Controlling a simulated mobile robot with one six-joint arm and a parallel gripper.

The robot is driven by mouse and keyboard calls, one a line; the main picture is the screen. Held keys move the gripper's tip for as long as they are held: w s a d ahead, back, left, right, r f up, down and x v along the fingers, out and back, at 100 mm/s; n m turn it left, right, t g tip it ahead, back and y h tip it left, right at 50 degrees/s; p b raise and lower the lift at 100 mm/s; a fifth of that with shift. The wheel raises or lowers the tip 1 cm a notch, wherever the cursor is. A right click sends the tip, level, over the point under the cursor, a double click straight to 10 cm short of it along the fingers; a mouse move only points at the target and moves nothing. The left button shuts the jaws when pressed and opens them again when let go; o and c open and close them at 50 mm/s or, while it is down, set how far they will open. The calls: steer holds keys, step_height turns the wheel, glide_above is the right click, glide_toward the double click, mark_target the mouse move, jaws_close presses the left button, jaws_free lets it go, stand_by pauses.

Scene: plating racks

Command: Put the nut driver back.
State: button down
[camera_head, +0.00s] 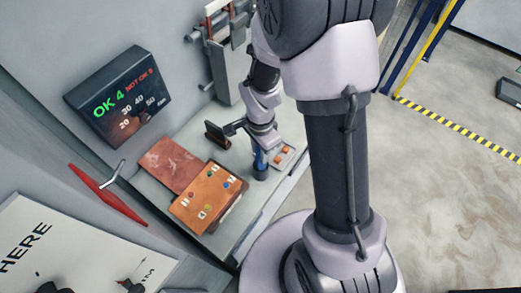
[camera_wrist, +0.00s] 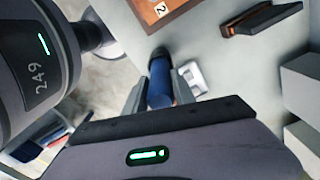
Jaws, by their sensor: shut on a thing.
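The nut driver (camera_head: 260,158) has a blue body and is upright below my gripper (camera_head: 262,143), over the bench near its front edge. In the wrist view my gripper (camera_wrist: 160,92) is shut on the blue nut driver (camera_wrist: 161,82), with a finger on each side. A dark round part shows at its far end. I cannot tell whether that end touches the bench. A brown block (camera_head: 207,199) with numbers and small coloured marks lies to the left of the nut driver; its corner shows in the wrist view (camera_wrist: 160,10).
A rust-coloured plate (camera_head: 172,164) lies behind the block. A dark stand (camera_head: 217,136) and a pale box with orange buttons (camera_head: 283,155) are near my gripper. A display (camera_head: 122,97) hangs on the wall. A red handle (camera_head: 107,195) sits at left.

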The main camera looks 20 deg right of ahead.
steer(key=c, duration=1)
jaws_free()
steer(key=shift+c, duration=0.2)
step_height(320, 180, up, 12)
steer(key=p, duration=0.3)
steer(key=s+a+r+n+t+y, duration=0.1)
steer(key=s+a+r+n+t, duration=0.15)
steer(key=s+r+n, duration=0.5)
steer(key=s+a+r+n+t+y, duration=0.1)
steer(key=s+r+n+t, duration=0.3)
steer(key=r, duration=0.6)
step_height(320, 180, down, 20)
steer(key=s+m+b, duration=0.1)
steer(key=b, duration=1.9)
steer(key=shift+g+b, duration=0.3)
steer(key=shift+g, duration=0.05)
